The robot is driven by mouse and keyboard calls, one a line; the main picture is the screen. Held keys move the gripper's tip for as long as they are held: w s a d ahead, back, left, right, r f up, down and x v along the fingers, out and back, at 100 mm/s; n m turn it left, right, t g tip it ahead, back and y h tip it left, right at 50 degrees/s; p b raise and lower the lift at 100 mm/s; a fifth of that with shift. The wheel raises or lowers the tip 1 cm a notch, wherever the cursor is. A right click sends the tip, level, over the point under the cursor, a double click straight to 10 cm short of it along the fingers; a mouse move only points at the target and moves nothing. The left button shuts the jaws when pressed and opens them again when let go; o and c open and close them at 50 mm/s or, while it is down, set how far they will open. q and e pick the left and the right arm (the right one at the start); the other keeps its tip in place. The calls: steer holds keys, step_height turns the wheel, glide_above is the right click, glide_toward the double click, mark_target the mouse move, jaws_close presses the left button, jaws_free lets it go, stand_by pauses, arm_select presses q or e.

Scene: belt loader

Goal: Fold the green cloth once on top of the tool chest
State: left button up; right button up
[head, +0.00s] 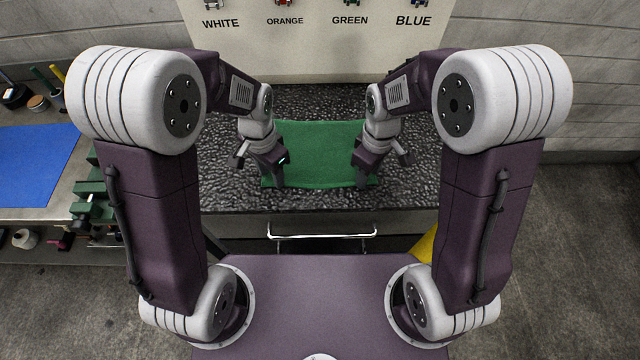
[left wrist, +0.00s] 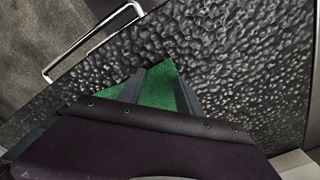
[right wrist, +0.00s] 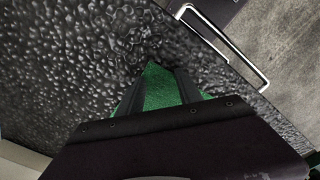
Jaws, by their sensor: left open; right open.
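The green cloth (head: 320,152) lies flat and spread out on the black, bumpy top of the tool chest (head: 320,197). My left gripper (head: 268,182) is over the cloth's near left corner, and my right gripper (head: 364,184) is over its near right corner. In the left wrist view a corner of the cloth (left wrist: 160,88) shows between the open fingers (left wrist: 158,90). In the right wrist view the other corner of the cloth (right wrist: 160,88) shows between the open fingers (right wrist: 158,92). Whether the fingertips touch the cloth cannot be told.
A metal handle (head: 322,232) juts from the chest's front. A board with colour names (head: 320,45) stands behind the chest. At the left is a bench with a blue mat (head: 35,165) and green clamp-like parts (head: 92,200). The chest top around the cloth is clear.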

arm_select(q)
steer(key=shift+s, duration=0.15)
arm_select(e)
steer(key=shift+s, duration=0.2)
arm_select(q)
steer(key=shift+f, duration=0.1)
steer(key=shift+c, duration=0.2)
arm_select(e)
steer(key=shift+c, duration=0.2)
arm_select(q)
jaws_close()
arm_select(e)
jaws_close()
steer(key=shift+r, duration=0.1)
